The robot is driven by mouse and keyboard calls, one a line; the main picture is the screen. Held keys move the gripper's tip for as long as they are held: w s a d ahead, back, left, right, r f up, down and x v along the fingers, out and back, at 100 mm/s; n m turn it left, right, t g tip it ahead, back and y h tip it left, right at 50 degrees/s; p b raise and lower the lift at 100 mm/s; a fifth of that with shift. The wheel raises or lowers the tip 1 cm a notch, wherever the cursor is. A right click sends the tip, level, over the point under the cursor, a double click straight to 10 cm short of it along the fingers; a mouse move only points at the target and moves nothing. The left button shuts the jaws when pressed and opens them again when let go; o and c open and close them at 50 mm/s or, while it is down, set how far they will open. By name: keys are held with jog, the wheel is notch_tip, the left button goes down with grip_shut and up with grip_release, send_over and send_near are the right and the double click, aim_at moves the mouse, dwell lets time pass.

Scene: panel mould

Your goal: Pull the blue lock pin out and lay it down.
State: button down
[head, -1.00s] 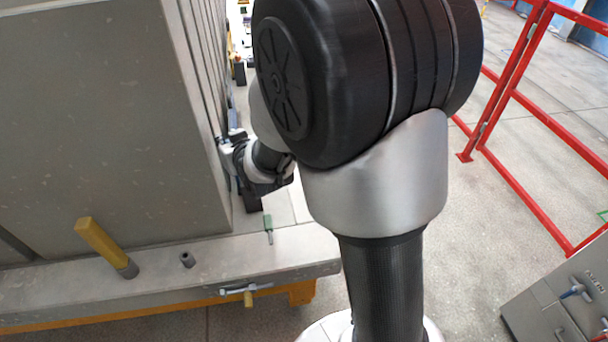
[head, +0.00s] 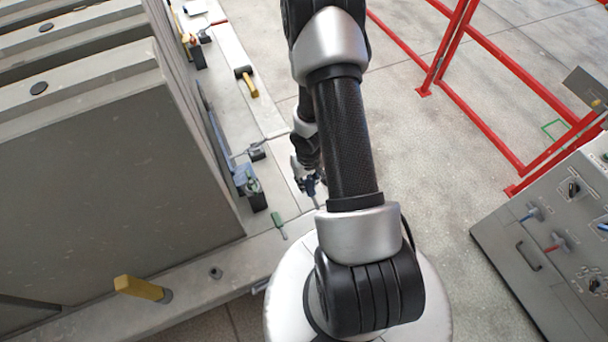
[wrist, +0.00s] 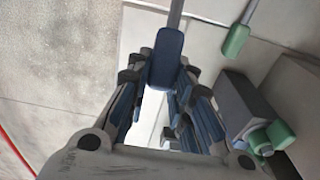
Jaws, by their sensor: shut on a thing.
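My gripper (wrist: 165,80) is shut on the blue handle of the lock pin (wrist: 168,58) in the wrist view. The pin's grey shaft runs from the handle out past the top edge of that view. In the head view my gripper (head: 310,184) hangs over the pale ledge, to the right of the mould's side and apart from it. The pin is small and partly hidden by my arm there. A dark block (head: 257,200) with blue parts above it sits by the mould edge, left of my gripper.
A green-handled tool (head: 279,226) lies on the ledge near my gripper; it also shows in the wrist view (wrist: 237,40). A yellow-handled hammer (head: 247,82) lies farther back. Red railing (head: 490,150) and a control panel (head: 545,235) are right.

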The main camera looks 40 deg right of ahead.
jog(key=shift+f+b, duration=4)
jog(key=shift+f, duration=0.05)
jog(key=c, duration=1.3)
grip_release()
jog(key=shift+c, duration=0.2)
jog(key=shift+r, duration=0.1)
